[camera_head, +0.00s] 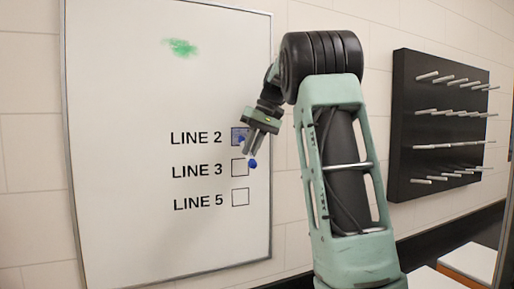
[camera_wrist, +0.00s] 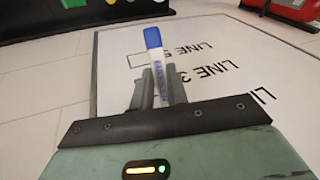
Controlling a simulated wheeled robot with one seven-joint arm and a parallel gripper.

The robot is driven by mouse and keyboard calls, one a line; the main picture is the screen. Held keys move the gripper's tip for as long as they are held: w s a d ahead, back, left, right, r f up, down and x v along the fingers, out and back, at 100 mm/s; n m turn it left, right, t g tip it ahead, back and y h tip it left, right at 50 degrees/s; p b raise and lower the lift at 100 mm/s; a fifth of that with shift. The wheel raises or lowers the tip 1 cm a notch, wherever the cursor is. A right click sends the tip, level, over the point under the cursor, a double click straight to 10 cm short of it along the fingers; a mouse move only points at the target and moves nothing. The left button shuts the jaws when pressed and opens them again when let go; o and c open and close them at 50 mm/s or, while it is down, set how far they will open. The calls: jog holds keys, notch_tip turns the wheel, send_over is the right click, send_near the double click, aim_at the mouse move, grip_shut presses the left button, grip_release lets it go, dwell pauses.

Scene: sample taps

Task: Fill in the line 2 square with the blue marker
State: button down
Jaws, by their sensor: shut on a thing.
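The line 2 square (camera_head: 235,131) is on the whiteboard, right of the "LINE 2" label, and blue shows inside it. My gripper (camera_head: 256,143) is in front of the board, just right of this square, and covers part of it. It is shut on the blue marker (camera_head: 252,163), whose blue end sticks out below the fingers near the line 3 square. In the wrist view, the marker (camera_wrist: 153,39) stands between the fingers of my gripper (camera_wrist: 159,88), blue end outward. Whether the marker's writing tip touches the board is unclear. The line 2 square is hidden in the wrist view.
The whiteboard (camera_head: 115,115) has empty line 3 (camera_head: 234,168) and line 5 (camera_head: 240,198) squares below, and a green smudge (camera_head: 180,47) at top. A black panel with several pegs (camera_head: 400,165) hangs on the right wall. A white table (camera_head: 470,262) stands at lower right.

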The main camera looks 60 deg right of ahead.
aim_at(241, 142)
jog(key=shift+w+a, duration=0.45)
jog(key=shift+a, duration=0.25)
jog(key=shift+w+a, duration=0.45)
jog(key=shift+a, duration=0.25)
jog(key=shift+r+p, duration=0.6)
jog(key=shift+p, duration=0.1)
jog(key=s+d+p, duration=0.2)
jog(key=s+d, duration=0.1)
jog(key=d, duration=0.2)
jog(key=shift+s+d, duration=0.3)
jog(key=shift+d, duration=0.1)
jog(key=shift+f, duration=0.1)
jog(key=s+a+b, duration=0.2)
jog(key=s+a, duration=0.1)
jog(key=s, duration=0.2)
jog(key=shift+b, duration=0.3)
jog(key=shift+a, duration=0.1)
